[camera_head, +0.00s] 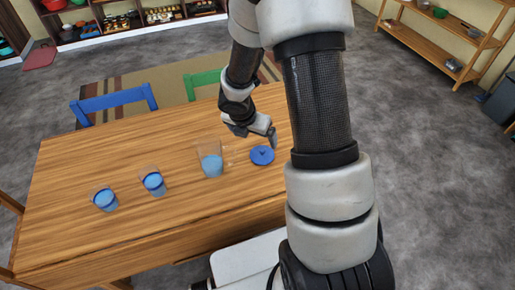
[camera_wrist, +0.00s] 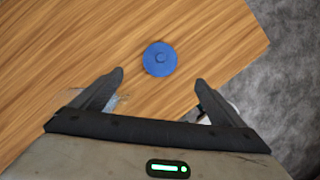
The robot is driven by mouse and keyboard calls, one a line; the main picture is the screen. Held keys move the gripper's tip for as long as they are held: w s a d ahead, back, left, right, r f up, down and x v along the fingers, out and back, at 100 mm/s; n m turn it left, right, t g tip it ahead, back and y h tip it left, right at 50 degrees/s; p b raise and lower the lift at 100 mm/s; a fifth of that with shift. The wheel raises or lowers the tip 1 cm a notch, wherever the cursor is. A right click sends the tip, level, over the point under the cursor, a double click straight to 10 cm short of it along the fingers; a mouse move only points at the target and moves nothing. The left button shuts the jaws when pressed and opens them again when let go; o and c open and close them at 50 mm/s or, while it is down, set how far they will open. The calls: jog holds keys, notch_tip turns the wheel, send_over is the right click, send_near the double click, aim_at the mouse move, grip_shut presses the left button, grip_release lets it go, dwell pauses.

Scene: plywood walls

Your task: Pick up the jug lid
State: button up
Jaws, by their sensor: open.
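The jug lid is a round blue disc (camera_head: 262,155) with a small raised knob, lying flat on the wooden table to the right of the clear jug. In the wrist view the lid (camera_wrist: 160,59) lies beyond my fingertips, roughly centred between them and touching neither. My gripper (camera_wrist: 159,78) is open and empty, above the table. In the head view my gripper (camera_head: 256,136) is just behind the lid. The clear jug (camera_head: 211,160) holds blue liquid and stands upright on the table.
Two small cups with blue contents, one (camera_head: 153,182) nearer the jug and one (camera_head: 105,200) further left, stand on the wooden table (camera_head: 75,165). A blue chair (camera_head: 113,102) and a green chair (camera_head: 203,82) stand behind it.

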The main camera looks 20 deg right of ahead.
aim_at(261, 151)
jog(key=b+x, duration=0.4)
jog(key=x, duration=1.1)
jog(key=shift+f, duration=0.15)
jog(key=c, duration=1.1)
